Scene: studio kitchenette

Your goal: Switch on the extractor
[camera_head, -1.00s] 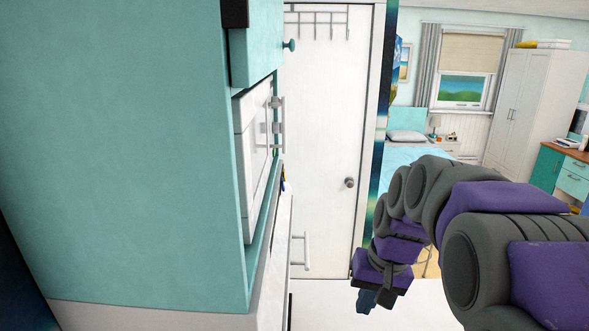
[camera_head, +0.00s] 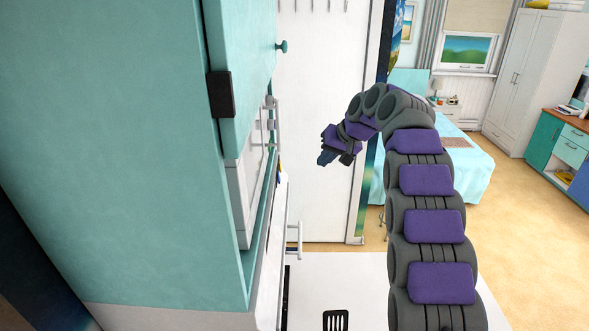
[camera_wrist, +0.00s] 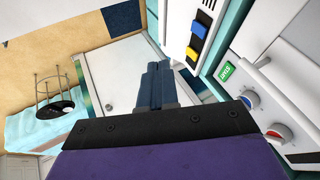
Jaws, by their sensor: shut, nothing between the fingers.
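My gripper (camera_head: 328,156) is shut and empty, raised in front of the white door in the head view. Its closed dark blue fingers (camera_wrist: 155,88) show in the wrist view. There, a white panel with a blue switch (camera_wrist: 191,54) and a yellow switch (camera_wrist: 199,29) lies up and right of the fingertips. A second white panel farther right has a green button (camera_wrist: 230,72), a blue-centred knob (camera_wrist: 248,100) and a red-centred knob (camera_wrist: 278,132). The fingers appear apart from both panels. I cannot tell for certain which control belongs to the extractor; its body is not clearly visible.
A large teal cabinet side (camera_head: 110,150) fills the left, with a black block (camera_head: 220,94) on its edge. White fronts with protruding handles (camera_head: 298,240) lie beyond it. A white door (camera_head: 320,100) stands behind my gripper. The bed (camera_head: 460,170) and open floor are right.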

